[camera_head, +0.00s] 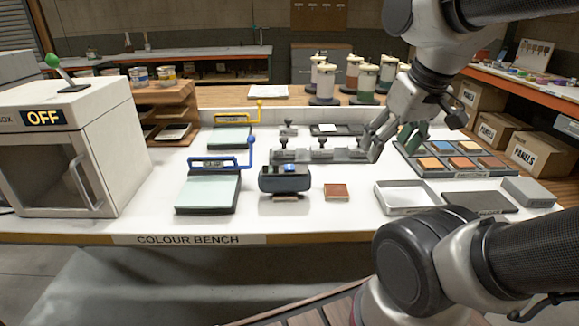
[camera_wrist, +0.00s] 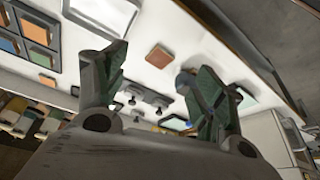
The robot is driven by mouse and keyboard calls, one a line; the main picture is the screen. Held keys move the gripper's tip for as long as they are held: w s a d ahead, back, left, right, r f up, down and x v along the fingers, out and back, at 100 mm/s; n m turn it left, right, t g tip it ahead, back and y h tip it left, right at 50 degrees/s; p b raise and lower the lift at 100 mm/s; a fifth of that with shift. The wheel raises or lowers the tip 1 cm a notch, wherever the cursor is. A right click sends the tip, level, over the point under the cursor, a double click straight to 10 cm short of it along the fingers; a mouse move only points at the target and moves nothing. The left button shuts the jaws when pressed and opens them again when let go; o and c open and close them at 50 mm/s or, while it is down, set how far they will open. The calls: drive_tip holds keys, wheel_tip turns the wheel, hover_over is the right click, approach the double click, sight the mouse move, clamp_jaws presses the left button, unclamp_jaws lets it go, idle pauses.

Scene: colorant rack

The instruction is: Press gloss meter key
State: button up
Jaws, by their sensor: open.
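The gloss meter (camera_head: 285,181) is a dark blue-grey block in the middle of the white bench. A small blue and white patch, perhaps its display or key, shows on its top; the key cannot be made out clearly. My gripper (camera_head: 393,136) is above the bench, to the right of and behind the meter, apart from it. Its two green-padded fingers are spread with nothing between them; they also show in the wrist view (camera_wrist: 160,65). There, a bluish shape beside the right finger may be part of the meter, mostly hidden by that finger.
A reddish-brown tile (camera_head: 336,191) lies right of the meter. A scale-like device with a blue lever (camera_head: 207,192) stands left. A rail with dark knobs (camera_head: 320,156) lies behind. A white tray (camera_head: 407,207) and a panel rack (camera_head: 425,168) stand right. A white booth (camera_head: 105,140) fills the left.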

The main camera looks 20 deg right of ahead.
clamp_jaws()
idle(1.4)
